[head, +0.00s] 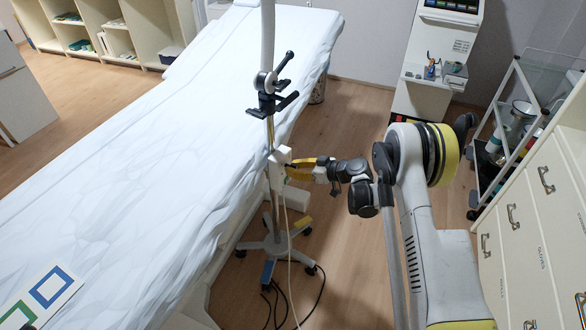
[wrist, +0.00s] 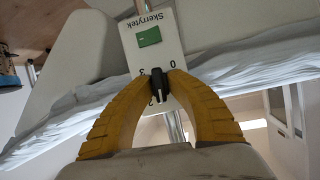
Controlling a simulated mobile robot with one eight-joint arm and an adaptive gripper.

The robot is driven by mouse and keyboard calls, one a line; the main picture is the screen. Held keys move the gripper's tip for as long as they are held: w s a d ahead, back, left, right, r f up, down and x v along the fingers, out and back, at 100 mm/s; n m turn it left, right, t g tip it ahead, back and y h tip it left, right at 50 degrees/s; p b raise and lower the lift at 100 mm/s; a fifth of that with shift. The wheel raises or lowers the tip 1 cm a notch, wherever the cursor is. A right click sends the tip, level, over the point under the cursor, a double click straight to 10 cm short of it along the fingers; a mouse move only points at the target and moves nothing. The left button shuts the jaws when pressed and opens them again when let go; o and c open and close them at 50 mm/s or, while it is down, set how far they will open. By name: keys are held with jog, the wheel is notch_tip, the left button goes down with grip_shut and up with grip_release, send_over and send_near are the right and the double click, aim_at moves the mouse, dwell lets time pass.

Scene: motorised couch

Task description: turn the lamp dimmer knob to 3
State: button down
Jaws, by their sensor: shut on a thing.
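The dimmer box (wrist: 165,38) is a white panel marked "Skerrytek", seen upside down in the wrist view. It carries a green rectangle (wrist: 148,37) and a small black knob (wrist: 158,84). The digits 0, 3 and part of 2 show around the knob; its exact setting is too small to tell. My gripper's yellow fingers (wrist: 160,80) are shut on the knob, one at each side. In the head view the white box (head: 277,172) sits on the lamp pole, with my gripper (head: 289,170) at its right side; the knob is hidden there.
The lamp stand's wheeled base (head: 277,240) and loose cables lie on the floor below. The sheet-covered couch (head: 190,110) is left of the pole. A trolley (head: 515,120) and drawer cabinet (head: 530,230) stand on the right. Floor between stand and cabinet is mostly clear.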

jog(key=m+g+y, duration=0.1)
jog(key=m, duration=0.2)
jog(key=shift+w+g, duration=0.1)
jog(key=shift+g, duration=0.3)
jog(key=shift+m+g+y, duration=0.5)
jog(key=shift+m+y, duration=0.2)
jog(key=shift+m, duration=0.5)
jog(key=c, duration=1.3)
grip_release()
jog(key=v, duration=1.2)
